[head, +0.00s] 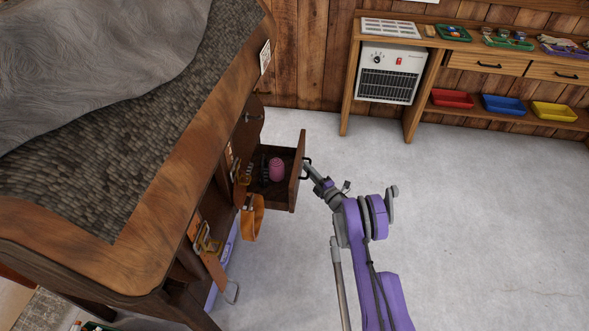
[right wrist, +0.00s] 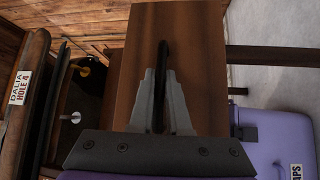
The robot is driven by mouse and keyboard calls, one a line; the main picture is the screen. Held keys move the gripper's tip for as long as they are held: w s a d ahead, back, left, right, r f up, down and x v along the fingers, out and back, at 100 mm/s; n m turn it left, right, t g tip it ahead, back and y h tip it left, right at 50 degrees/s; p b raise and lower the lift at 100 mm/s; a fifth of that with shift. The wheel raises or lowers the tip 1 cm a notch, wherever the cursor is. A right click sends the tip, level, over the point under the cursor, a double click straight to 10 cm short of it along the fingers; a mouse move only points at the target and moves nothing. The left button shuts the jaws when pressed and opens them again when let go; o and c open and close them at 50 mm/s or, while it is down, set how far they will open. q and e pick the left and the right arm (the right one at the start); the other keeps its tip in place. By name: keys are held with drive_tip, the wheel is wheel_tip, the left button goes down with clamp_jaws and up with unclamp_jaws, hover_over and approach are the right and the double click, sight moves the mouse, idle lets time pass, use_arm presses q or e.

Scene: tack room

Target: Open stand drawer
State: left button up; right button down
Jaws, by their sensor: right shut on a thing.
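The stand (head: 160,235) is on the left in the head view, with a dark cloth and a grey cover on top. Its wooden drawer (head: 297,172) is pulled out, and a pink item (head: 277,169) and dark items lie inside. My right gripper (head: 308,166) is at the drawer front. In the right wrist view, my right gripper (right wrist: 161,75) is shut on the black drawer handle (right wrist: 162,52), against the brown drawer front (right wrist: 198,60). My left gripper is not in view.
A purple case (right wrist: 275,135) shows at right in the right wrist view. A white heater (head: 389,73) and a shelf bench (head: 490,62) stand at the back wall. The grey floor (head: 480,200) is clear.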

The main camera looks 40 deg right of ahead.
drive_tip(key=s+d, duration=0.5)
drive_tip(key=s, duration=0.1)
drive_tip(key=shift+s+d+b, duration=0.15)
drive_tip(key=shift+d+b, duration=0.1)
drive_tip(key=shift+b, duration=0.1)
drive_tip(key=c, duration=1.2)
unclamp_jaws()
drive_tip(key=shift+o, duration=0.2)
drive_tip(key=s+a+f+p, duration=0.1)
drive_tip(key=s, duration=0.9)
drive_tip(key=shift+s+f, duration=0.2)
drive_tip(key=shift+s, duration=0.15)
drive_tip(key=shift+w, duration=0.1)
